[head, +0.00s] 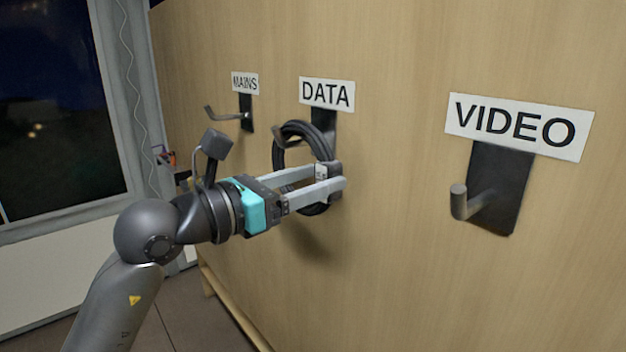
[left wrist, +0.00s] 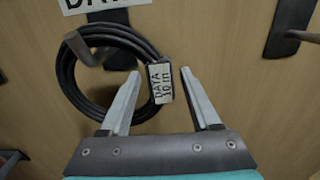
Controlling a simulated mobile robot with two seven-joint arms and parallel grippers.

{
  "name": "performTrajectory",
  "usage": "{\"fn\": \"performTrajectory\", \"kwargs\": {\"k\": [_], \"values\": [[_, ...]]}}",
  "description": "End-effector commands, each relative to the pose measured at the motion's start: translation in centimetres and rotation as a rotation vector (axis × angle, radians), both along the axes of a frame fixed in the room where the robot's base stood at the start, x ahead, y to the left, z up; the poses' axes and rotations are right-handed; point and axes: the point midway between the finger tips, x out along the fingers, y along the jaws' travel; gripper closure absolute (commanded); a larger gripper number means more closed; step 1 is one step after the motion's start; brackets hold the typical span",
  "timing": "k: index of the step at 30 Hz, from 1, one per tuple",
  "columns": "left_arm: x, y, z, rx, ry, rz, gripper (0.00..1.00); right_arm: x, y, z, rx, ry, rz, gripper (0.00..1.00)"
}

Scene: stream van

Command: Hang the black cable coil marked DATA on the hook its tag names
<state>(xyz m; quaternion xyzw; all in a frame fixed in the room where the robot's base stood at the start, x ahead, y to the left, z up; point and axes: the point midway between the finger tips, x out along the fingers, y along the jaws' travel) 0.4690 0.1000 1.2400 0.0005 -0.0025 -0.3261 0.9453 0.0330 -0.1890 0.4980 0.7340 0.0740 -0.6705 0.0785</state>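The black cable coil (head: 287,160) hangs at the DATA hook (head: 279,137), with the peg passing through its loop. In the left wrist view the coil (left wrist: 68,80) shows round the peg (left wrist: 82,48), and its white tag (left wrist: 160,83) reads DATA 10 m. My left gripper (head: 335,178) is at the coil's right side. In the left wrist view its fingers (left wrist: 160,75) stand apart, one on each side of the tag, and look open. The DATA sign (head: 327,93) is above the hook. My right gripper is not in view.
The MAINS hook (head: 230,116) to the left and the VIDEO hook (head: 470,202) to the right are both empty and stick out from the wooden panel (head: 400,270). The panel below the hooks is bare. A dark window (head: 60,110) is at far left.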

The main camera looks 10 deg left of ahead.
Motion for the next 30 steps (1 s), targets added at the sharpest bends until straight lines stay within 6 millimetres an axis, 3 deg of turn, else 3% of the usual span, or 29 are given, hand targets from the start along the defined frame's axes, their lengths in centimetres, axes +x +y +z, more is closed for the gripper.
{"fn": "performTrajectory", "kwargs": {"k": [3, 17, 30], "values": [[0.0, 0.0, -0.1, 0.000, 0.002, 0.000, 0.23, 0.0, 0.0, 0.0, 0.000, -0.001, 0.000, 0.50], [-0.3, 0.3, -0.3, 0.001, 0.007, 0.000, 0.23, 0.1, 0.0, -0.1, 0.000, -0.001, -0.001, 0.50], [-5.6, 4.5, -0.4, 0.003, 0.005, 0.002, 0.23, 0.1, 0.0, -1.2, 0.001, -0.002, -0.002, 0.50]]}}
